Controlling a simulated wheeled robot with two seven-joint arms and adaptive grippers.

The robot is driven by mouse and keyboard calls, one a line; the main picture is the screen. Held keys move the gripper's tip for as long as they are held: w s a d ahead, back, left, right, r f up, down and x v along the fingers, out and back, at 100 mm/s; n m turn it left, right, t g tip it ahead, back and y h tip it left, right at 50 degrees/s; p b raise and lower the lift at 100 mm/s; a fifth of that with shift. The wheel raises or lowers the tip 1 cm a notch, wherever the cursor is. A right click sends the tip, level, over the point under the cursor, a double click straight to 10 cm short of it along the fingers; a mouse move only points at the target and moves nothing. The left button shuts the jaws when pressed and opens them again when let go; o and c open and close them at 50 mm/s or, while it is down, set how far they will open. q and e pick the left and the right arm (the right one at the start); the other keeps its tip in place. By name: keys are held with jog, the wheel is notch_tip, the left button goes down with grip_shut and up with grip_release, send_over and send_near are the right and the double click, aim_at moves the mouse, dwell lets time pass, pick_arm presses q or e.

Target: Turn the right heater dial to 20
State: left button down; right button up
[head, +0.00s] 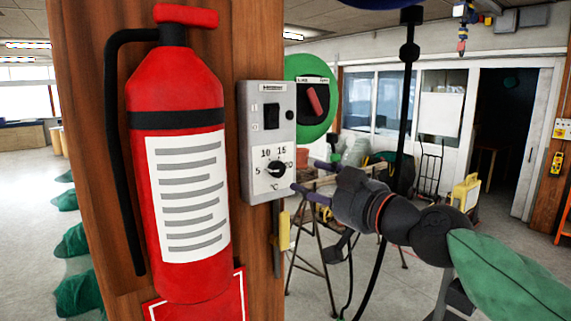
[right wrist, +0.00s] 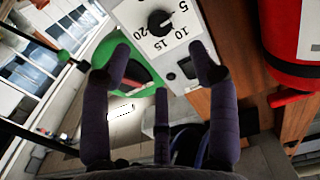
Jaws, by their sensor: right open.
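The heater dial (head: 275,169) is a black round knob on the lower front of a grey heater control box (head: 246,118), with 5, 10, 15 and 20 printed around it. In the right wrist view the dial (right wrist: 160,22) is near the top, and its pale mark appears to point towards the low-number side; the exact setting is too small to tell. My right gripper (head: 308,176) is open and empty, its dark purple fingers spread, just right of the box in the head view. Its fingers (right wrist: 163,65) do not touch the dial. My left gripper is not in view.
A red fire extinguisher (head: 178,95) hangs on the wooden post (head: 258,45) left of the box. A green round panel with a red switch (head: 317,101) is behind, to the right. Trestles (head: 317,240) stand behind.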

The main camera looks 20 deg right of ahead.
aim_at(280, 171)
jog(key=p+x, duration=0.1)
jog(key=x, duration=0.9)
jog(key=shift+w+a+p, duration=0.1)
jog(key=shift+w+p, duration=0.2)
jog(key=shift+p, duration=0.1)
jog(key=shift+f, duration=0.1)
jog(key=c, duration=1.2)
